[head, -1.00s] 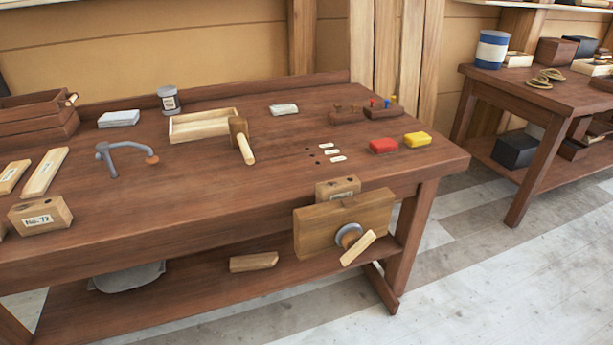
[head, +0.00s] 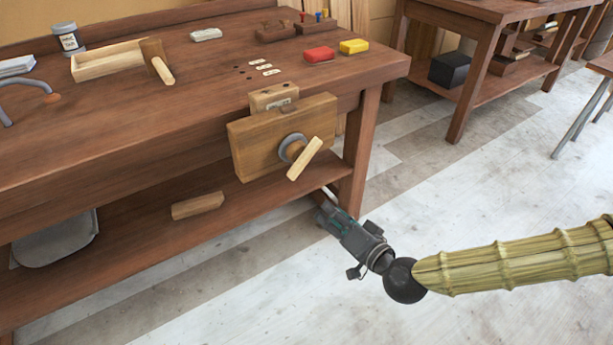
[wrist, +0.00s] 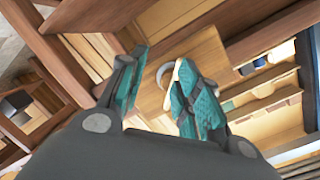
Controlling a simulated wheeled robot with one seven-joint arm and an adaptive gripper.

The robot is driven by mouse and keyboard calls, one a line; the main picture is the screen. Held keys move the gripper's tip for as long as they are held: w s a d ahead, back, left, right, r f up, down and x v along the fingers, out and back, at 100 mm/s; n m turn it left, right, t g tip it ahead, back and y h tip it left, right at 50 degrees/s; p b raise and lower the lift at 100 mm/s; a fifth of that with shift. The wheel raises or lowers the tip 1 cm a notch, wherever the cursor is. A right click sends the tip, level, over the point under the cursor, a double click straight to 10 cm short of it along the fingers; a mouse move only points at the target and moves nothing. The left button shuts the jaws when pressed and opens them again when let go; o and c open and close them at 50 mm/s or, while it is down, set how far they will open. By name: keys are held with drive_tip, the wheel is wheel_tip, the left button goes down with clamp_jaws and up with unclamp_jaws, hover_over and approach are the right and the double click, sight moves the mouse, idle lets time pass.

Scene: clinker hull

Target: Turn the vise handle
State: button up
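The vise (head: 258,140) is a light wooden block on the bench's front edge near its right corner. Its handle (head: 305,159) is a pale wooden bar, tilted up to the right, on a grey round hub (head: 292,148). My gripper (head: 324,212) is in front of the bench, below and right of the handle, apart from it. In the wrist view my gripper (wrist: 155,100) shows two teal-padded fingers spread apart with nothing held. The vise (wrist: 200,60) lies beyond them, with the grey hub (wrist: 165,74) between the fingers; the right finger partly hides the handle.
The brown workbench (head: 150,120) carries a wooden tray (head: 112,62), a mallet (head: 157,62), and red (head: 319,54) and yellow (head: 354,46) blocks. A wood piece (head: 197,206) lies on the lower shelf. The bench leg (head: 360,155) stands just behind my gripper.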

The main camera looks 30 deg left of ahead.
drive_tip(key=t+y, duration=0.1)
drive_tip(key=y, duration=0.1)
approach(307, 163)
drive_tip(key=shift+n, duration=0.3)
drive_tip(key=b+x, duration=0.1)
drive_tip(key=x, duration=0.9)
drive_tip(key=shift+c, duration=0.5)
clamp_jaws()
